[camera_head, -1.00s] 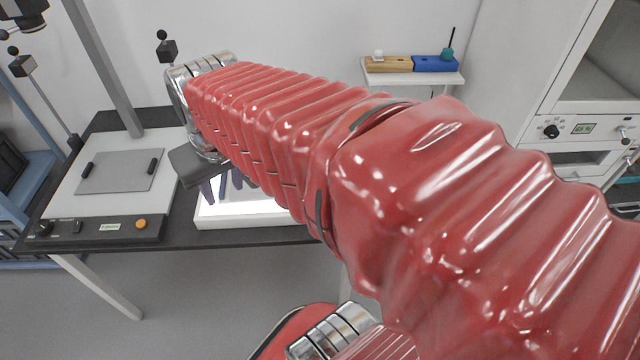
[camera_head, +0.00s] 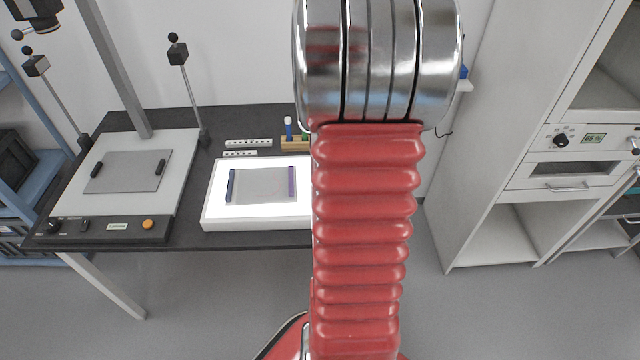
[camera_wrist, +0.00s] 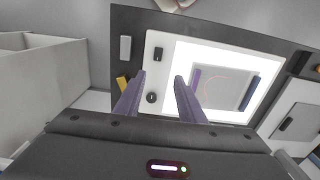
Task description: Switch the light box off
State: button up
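The light box (camera_head: 208,214) is a white slab on the dark table, and its panel glows bright white. In the head view my arm hides its right end. The wrist view shows the light box (camera_wrist: 150,75) with a black rocker switch (camera_wrist: 158,53) and a round black knob (camera_wrist: 151,97) on its white border. My gripper (camera_wrist: 160,76) is open and empty, with its two purple fingers apart over this border. The switch shows just beyond the fingertips and the knob between the fingers. I see no contact with the switch. In the head view my gripper is hidden.
A grey sheet (camera_head: 262,185) with a dark blue and a purple bar lies on the glowing panel. A white stand base (camera_head: 122,200) with a control strip is at left. Small racks (camera_head: 248,142) stand behind the box. A white cabinet (camera_head: 500,150) is at right.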

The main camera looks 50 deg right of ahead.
jog(key=shift+s+d+f, duration=0.2)
jog(key=shift+d, duration=0.2)
jog(key=shift+f, duration=0.15)
notch_tip(320, 180, down, 14)
jog(key=shift+r, duration=0.25)
dwell(0.3)
grip_shut()
dwell(0.5)
